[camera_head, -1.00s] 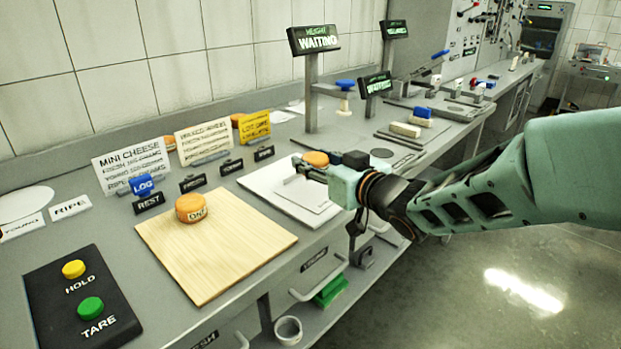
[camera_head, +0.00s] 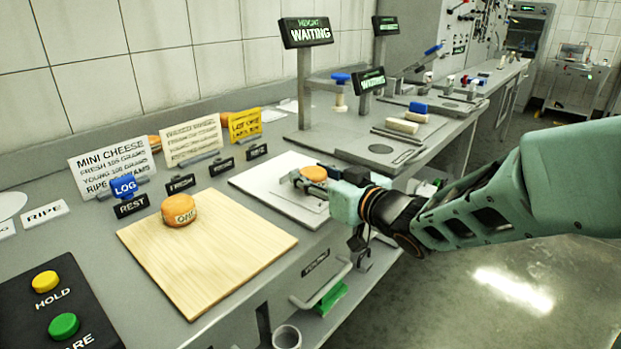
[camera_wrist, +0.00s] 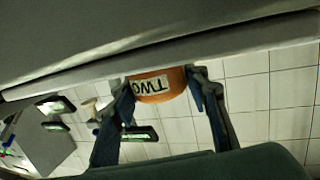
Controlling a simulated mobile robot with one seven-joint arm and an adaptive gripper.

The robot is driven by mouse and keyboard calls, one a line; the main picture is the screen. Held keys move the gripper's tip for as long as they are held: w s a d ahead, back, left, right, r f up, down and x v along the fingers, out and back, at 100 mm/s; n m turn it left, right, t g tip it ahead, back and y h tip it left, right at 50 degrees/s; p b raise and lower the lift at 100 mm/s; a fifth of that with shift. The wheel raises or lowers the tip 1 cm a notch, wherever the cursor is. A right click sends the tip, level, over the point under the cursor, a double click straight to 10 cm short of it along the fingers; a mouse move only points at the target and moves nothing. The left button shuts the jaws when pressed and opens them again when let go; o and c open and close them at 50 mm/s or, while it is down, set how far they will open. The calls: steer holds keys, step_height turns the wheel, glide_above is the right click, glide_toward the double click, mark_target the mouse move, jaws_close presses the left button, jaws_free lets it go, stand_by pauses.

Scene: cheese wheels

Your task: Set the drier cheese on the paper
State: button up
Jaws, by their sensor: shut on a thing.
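My gripper (camera_head: 312,186) is shut on an orange cheese wheel (camera_head: 314,173). In the wrist view this cheese (camera_wrist: 158,86) sits between both fingers and its label reads TWO. A second orange cheese (camera_head: 179,209), labelled ONE, rests on the wooden board (camera_head: 215,255) to the left, apart from my gripper.
A black panel (camera_head: 50,315) with yellow and green buttons is at front left. A display reading WAITING (camera_head: 306,33) stands on a post behind the paper.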

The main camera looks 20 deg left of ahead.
steer(key=o, duration=0.7)
steer(key=shift+f, duration=0.15)
steer(key=o, duration=0.5)
steer(key=shift+r, duration=0.25)
steer(key=shift+s+d+r, duration=0.1)
steer(key=shift+s+d, duration=0.15)
steer(key=shift+d, duration=0.1)
steer(key=p+v, duration=0.3)
steer(key=v, duration=0.8)
steer(key=shift+s, duration=0.1)
